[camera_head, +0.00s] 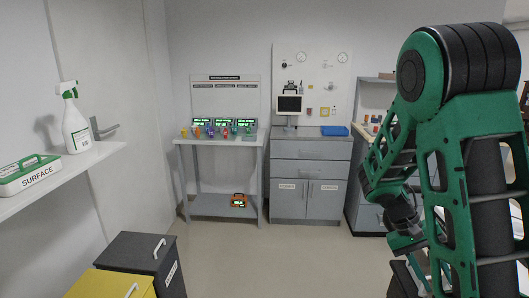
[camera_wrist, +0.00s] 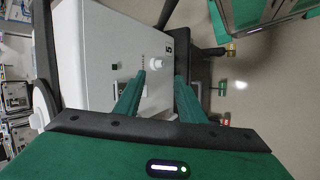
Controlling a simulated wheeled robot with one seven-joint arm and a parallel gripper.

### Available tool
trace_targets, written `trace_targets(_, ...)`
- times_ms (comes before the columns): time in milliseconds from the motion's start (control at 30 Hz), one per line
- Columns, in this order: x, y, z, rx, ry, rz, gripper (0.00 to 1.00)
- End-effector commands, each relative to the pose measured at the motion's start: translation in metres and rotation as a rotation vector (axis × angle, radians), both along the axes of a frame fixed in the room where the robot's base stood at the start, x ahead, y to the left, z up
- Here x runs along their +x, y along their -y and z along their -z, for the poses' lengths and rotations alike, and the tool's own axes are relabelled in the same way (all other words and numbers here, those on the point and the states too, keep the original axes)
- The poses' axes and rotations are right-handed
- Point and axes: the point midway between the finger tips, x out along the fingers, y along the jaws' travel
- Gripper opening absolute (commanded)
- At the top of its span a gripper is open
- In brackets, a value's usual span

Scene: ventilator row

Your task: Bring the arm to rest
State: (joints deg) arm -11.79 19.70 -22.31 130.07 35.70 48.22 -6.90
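My arm (camera_head: 470,120), green and black, is raised and bent at the right of the head view, with its forearm hanging down. In the wrist view my gripper (camera_wrist: 160,80) shows two green fingers standing apart with nothing held between them. A white housing (camera_wrist: 92,35) marked "5" lies beyond the fingers. Its white knob (camera_wrist: 155,63) shows close to the fingertips in the picture; I cannot tell the distance. In the head view the gripper's end is low at the right and its fingers are not clear.
A left shelf (camera_head: 70,175) holds a spray bottle (camera_head: 75,125) and a green-white box (camera_head: 28,172). Black (camera_head: 140,258) and yellow (camera_head: 110,286) bins stand below. A side table (camera_head: 220,139) and grey cabinet (camera_head: 310,160) line the back wall. The middle floor (camera_head: 290,255) is clear.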

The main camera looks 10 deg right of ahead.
Motion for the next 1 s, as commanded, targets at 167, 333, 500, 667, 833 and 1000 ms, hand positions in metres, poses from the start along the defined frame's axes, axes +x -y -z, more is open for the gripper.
trace_targets(167,-0.026,-0.013,-0.021,0.120,0.093,0.046,0.36)
trace_targets(333,-0.051,-0.029,-0.040,0.219,0.180,0.077,0.36)
trace_targets(500,-0.076,-0.046,-0.059,0.306,0.267,0.092,0.36)
trace_targets(667,-0.100,-0.064,-0.074,0.371,0.349,0.097,0.36)
trace_targets(833,-0.123,-0.083,-0.087,0.421,0.427,0.092,0.36)
trace_targets(1000,-0.137,-0.095,-0.093,0.447,0.471,0.086,0.36)
